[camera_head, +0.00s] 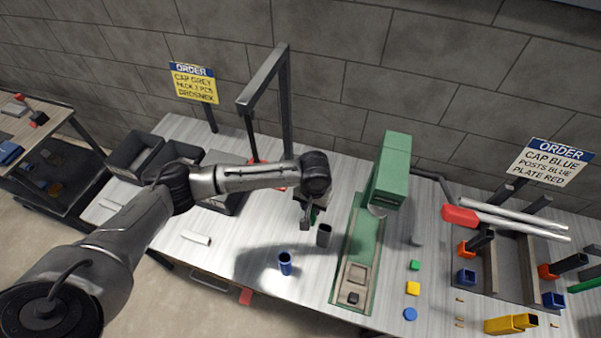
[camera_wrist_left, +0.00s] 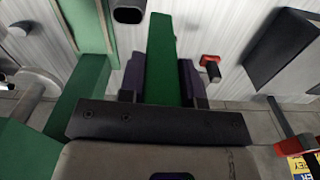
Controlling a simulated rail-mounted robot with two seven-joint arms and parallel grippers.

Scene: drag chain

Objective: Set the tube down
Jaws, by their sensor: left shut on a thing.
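My left gripper (camera_head: 308,220) is over the table, just left of the green press. In the left wrist view its two dark fingers (camera_wrist_left: 163,82) are shut on a long green tube (camera_wrist_left: 163,45). In the head view only a small bit of this tube (camera_head: 314,215) shows beside the gripper; the rest is hidden. I cannot tell whether its far end touches the table. A dark grey tube (camera_head: 323,236) stands upright close by, and its open end shows in the left wrist view (camera_wrist_left: 129,12). A blue tube (camera_head: 285,264) stands nearer the front. My right gripper is not in view.
The green press (camera_head: 391,170) stands right of the gripper. A dark frame (camera_head: 287,105) rises behind it. Dark bins (camera_head: 133,152) stand at the left. Small coloured pieces (camera_head: 412,288) and a grey fixture (camera_head: 515,265) lie right. The front-left tabletop is mostly clear.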

